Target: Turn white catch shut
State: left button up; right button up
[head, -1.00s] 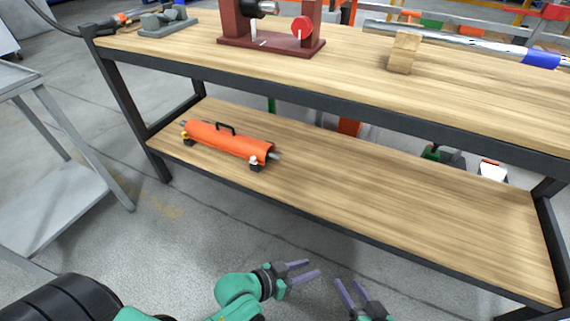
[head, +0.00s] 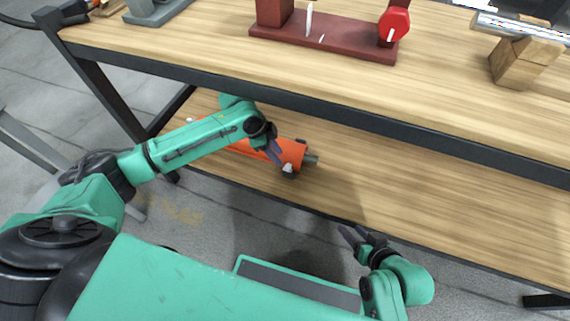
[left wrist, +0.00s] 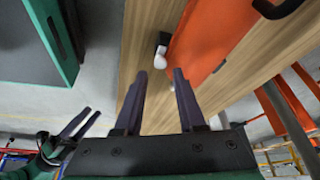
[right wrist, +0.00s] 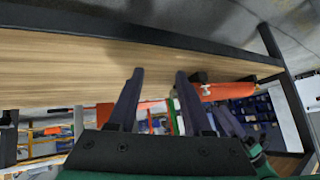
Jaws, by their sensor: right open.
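In the left wrist view the white catch (left wrist: 160,58) shows beside the orange body (left wrist: 210,40), beyond and between the open fingers; I see no contact. My left gripper (left wrist: 158,78) is open and empty. My right gripper (head: 352,236) is open and empty, off the shelf's front edge; its fingers (right wrist: 160,72) are apart in its wrist view.
The upper shelf (head: 200,50) with its dark front rail (head: 330,115) overhangs the lower shelf. It carries a dark red stand (head: 330,40) and a wooden block (head: 520,62). The lower shelf (head: 430,195) is bare right of the jack.

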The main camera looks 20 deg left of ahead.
aim_at(288, 165)
pick_arm(q)
jog(key=b+x, duration=0.1)
jog(key=x, duration=0.3)
jog(key=shift+w+d+f+b, duration=0.1)
jog(key=shift+d+f+b, duration=0.1)
jog(key=shift+d+b, duration=0.15)
jog(key=shift+w+d+f, duration=0.1)
jog(key=shift+d+f, duration=0.05)
jog(key=shift+f, duration=0.2)
grip_shut()
pick_arm(e)
jog(key=a+t, duration=0.1)
jog(key=a+f+t+y, duration=0.1)
jog(key=a+t, duration=0.1)
jog(key=a, duration=0.1)
jog(key=shift+f+m+y, duration=0.25)
jog(key=shift+m+y, duration=0.05)
jog(key=shift+y, duration=0.1)
